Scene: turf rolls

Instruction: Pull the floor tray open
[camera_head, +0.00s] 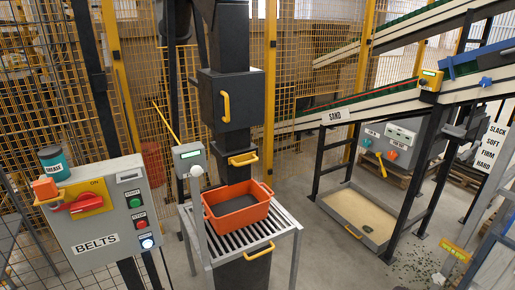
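A shallow grey tray (338,214) lies on the floor under the conveyor at the right, with pale sand in it. It is the only tray I see on the floor. Below the slatted stand in the middle is a dark box front (243,272) with a yellow handle (258,251). I cannot tell whether this front is a drawer or tray, and its lower part is cut off by the frame. Neither of my grippers shows in this view.
An orange crate (238,220) sits on the slatted stand (284,232). A BELTS control panel (95,220) stands at the left. The conveyor marked SAND (350,112) runs on dark legs at the right. Bare concrete floor (315,262) lies between stand and tray.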

